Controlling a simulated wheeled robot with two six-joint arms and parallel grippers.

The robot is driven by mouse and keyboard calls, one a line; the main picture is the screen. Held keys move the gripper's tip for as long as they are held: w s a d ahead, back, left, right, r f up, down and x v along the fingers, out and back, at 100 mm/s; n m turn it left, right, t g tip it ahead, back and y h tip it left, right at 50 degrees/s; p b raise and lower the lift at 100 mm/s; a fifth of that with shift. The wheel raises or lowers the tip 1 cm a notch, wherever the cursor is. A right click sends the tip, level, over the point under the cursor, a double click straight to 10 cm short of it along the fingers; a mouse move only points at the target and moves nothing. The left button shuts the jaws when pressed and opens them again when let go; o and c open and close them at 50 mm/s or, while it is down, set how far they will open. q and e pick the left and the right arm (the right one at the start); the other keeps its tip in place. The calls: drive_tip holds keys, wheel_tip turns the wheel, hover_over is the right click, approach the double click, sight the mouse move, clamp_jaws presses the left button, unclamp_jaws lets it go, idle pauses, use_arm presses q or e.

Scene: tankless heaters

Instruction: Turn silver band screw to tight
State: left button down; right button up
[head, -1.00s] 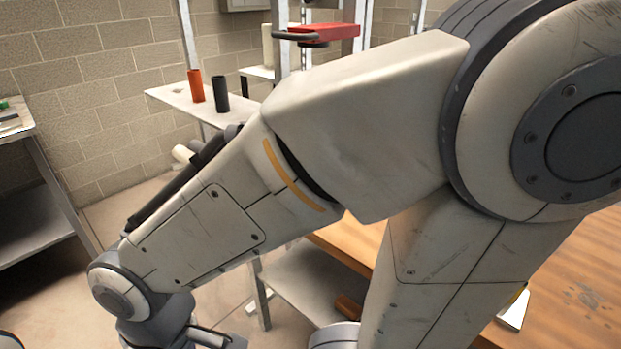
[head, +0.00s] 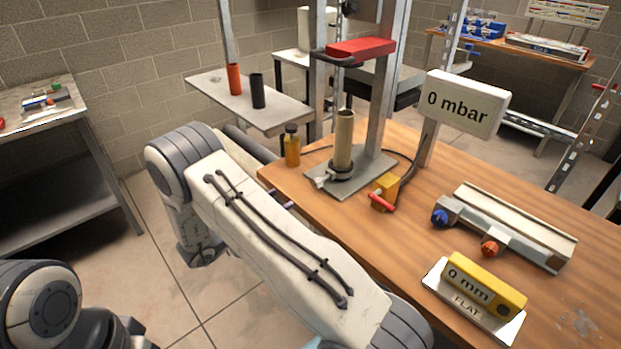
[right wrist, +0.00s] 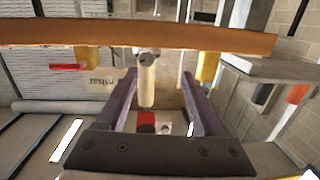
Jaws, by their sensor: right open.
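A tan upright tube (head: 343,140) stands on a grey base plate (head: 362,180) on the bench. A dark band circles its foot, with a small silver piece (head: 322,181) at its left that looks like the band screw; its tightness cannot be told. In the right wrist view, which is upside down, the tube (right wrist: 147,88) hangs between the fingers in the picture, some way beyond them. My right gripper (right wrist: 158,95) is open and empty. In the head view it is hidden behind my own arm. My left gripper is out of view.
A yellow bottle (head: 292,146) stands left of the tube, and a yellow block with a red lever (head: 383,193) to its right. A "0 mbar" display (head: 466,102) and a "0 mm" block (head: 484,284) are further right. A red clamp (head: 360,49) overhangs the tube.

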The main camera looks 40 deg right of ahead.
sight(314, 185)
drive_tip(key=shift+m+g+h, duration=0.3)
drive_tip(key=shift+g+h, duration=0.2)
drive_tip(key=shift+g, duration=0.2)
drive_tip(key=d, duration=0.3)
drive_tip(key=d+p, duration=0.1)
drive_tip(key=d, duration=0.3)
drive_tip(key=d+p, duration=0.1)
drive_tip(key=d, duration=0.3)
drive_tip(key=shift+s+d+r, duration=0.1)
drive_tip(key=shift+s+r, duration=0.05)
drive_tip(key=shift+s, duration=0.25)
clamp_jaws()
